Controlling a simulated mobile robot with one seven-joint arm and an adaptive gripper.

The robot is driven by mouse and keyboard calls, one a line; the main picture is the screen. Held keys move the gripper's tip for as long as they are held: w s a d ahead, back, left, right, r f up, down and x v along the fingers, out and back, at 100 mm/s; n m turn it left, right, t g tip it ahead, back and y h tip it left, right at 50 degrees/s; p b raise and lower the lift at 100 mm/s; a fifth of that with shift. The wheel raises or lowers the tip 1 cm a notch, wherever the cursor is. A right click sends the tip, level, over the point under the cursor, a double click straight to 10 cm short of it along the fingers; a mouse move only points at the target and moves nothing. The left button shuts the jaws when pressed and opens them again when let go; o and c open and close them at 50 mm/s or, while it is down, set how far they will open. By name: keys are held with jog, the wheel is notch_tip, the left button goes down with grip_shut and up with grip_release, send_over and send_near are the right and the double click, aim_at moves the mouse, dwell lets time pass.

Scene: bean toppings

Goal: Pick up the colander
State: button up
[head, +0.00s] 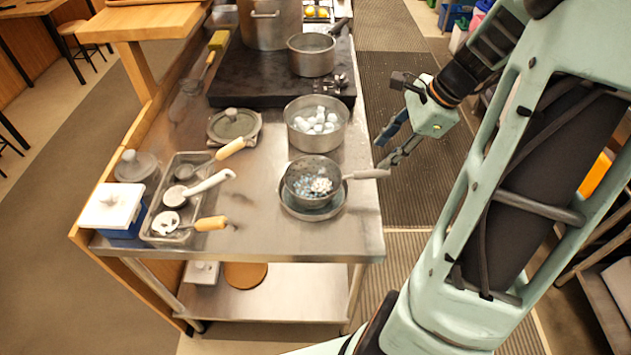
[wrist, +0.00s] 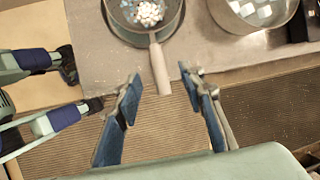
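The colander (head: 313,181) is a round mesh strainer with a light handle (head: 367,174) pointing right, over the table's edge. It holds small white and bluish pieces and rests on a round metal bowl (head: 312,211) on the steel table. In the wrist view the colander (wrist: 146,14) is at the top, and its handle (wrist: 159,68) points down toward my gripper. My gripper (head: 381,153) is right of the table, apart from the handle. In the wrist view my gripper (wrist: 160,72) is open and empty, with the handle's end between and just beyond its blue-padded fingers.
A metal pot (head: 317,124) of white cubes stands just behind the colander. A tray (head: 150,226) of ladles and scoops, a white-lidded blue box (head: 112,206) and a lidded dish (head: 233,126) are to the left. The floor (head: 410,215) right of the table is clear.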

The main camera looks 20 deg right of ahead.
aim_at(365, 172)
jog(key=x, duration=1.1)
jog(key=shift+s+a, duration=0.1)
jog(key=shift+s, duration=0.05)
jog(key=shift+r, duration=0.1)
jog(key=shift+c, duration=0.7)
grip_shut()
